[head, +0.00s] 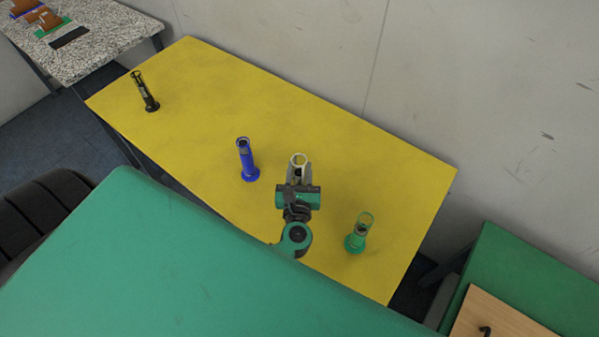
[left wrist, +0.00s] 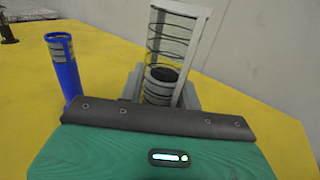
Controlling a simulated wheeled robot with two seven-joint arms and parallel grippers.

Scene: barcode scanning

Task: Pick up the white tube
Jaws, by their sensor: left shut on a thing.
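The white tube (head: 299,159) is on the right half of the yellow table in the head view, with its round open top showing. My left gripper (head: 299,174) is shut on it, and the gripper hides the tube's lower part. In the left wrist view the white tube (left wrist: 174,42) stands up between the fingers of my left gripper (left wrist: 161,90), with dark rings along its see-through front. I cannot tell whether its base touches the table. My right gripper is not in view.
A blue tube (head: 247,160) stands left of the gripper, a green tube (head: 358,235) to the right, and a black tube (head: 146,92) at the far left of the yellow table (head: 320,120). A wall runs behind. A speckled table (head: 105,40) is at the upper left.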

